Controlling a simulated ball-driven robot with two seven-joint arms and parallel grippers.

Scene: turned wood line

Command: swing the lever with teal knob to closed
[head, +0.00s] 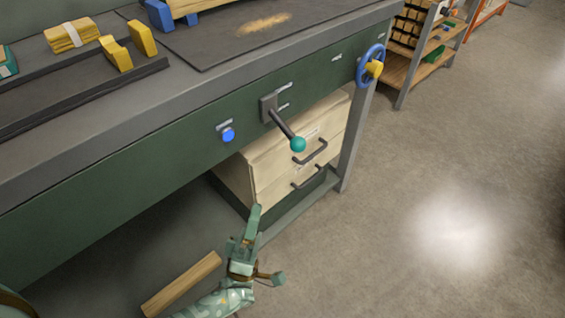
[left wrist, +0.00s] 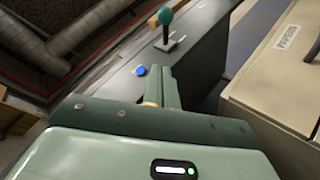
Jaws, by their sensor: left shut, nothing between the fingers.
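The lever (head: 284,125) is a dark rod on a grey plate on the green bench front, with a teal knob (head: 298,144) at its end. In the head view it slants down to the right, knob standing out from the bench. In the left wrist view, the teal knob (left wrist: 165,16) and its plate show at the top. My left gripper (head: 254,212) is shut and empty, below the lever and slightly left, apart from the knob. Its fingers also show in the left wrist view (left wrist: 163,84). My right gripper is not in view.
A blue button (head: 228,135) is left of the lever, and a blue handwheel (head: 370,66) with a yellow centre is to the right. A pale wooden drawer unit (head: 290,160) with dark handles stands under the bench behind the lever. The floor at right is clear.

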